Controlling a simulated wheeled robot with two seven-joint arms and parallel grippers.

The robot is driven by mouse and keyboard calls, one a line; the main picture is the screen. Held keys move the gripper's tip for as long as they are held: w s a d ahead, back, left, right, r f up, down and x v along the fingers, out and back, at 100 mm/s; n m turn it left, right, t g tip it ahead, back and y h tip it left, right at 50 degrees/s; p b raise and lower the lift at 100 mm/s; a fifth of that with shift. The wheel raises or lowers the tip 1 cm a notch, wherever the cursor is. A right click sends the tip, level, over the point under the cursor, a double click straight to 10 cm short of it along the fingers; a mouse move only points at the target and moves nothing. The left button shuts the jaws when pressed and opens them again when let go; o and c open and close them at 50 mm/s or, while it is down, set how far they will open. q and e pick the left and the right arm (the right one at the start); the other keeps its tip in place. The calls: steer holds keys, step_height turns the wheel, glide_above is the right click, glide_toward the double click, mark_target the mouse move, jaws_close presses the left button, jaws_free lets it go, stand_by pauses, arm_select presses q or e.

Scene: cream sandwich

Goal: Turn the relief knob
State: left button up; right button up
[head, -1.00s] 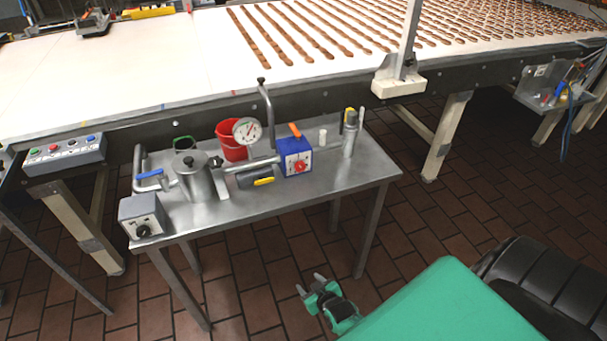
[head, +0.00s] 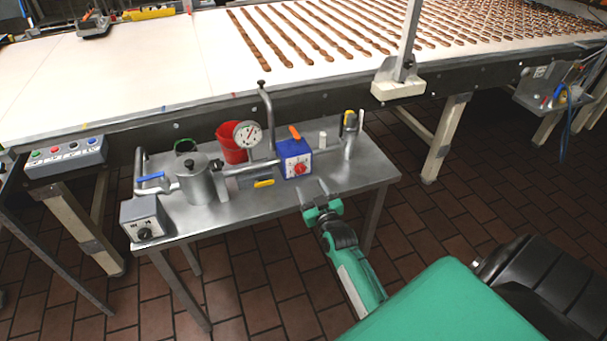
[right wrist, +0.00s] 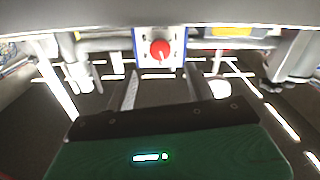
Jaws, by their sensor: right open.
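A red knob (head: 299,169) sits on the white front face of a blue box (head: 291,149) on the steel table. No label reading "relief" is legible. The red knob also shows in the right wrist view (right wrist: 160,49), straight ahead between the fingers. My right gripper (head: 311,188) is open and empty at the table's front edge, just in front of and below the knob, apart from it. Its two spread fingers also show in the right wrist view (right wrist: 161,80). My left gripper is not in view.
The steel table (head: 335,180) also holds a pressure gauge (head: 247,134), a red bucket (head: 231,145), a metal pot (head: 195,180), a yellow-handled valve (head: 264,183) and a grey box with a black knob (head: 144,218). A conveyor (head: 130,70) runs behind. Floor in front is free.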

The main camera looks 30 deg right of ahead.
mark_target(301, 171)
steer(key=x, duration=0.7)
steer(key=shift+p, duration=0.3)
steer(key=c, duration=1)
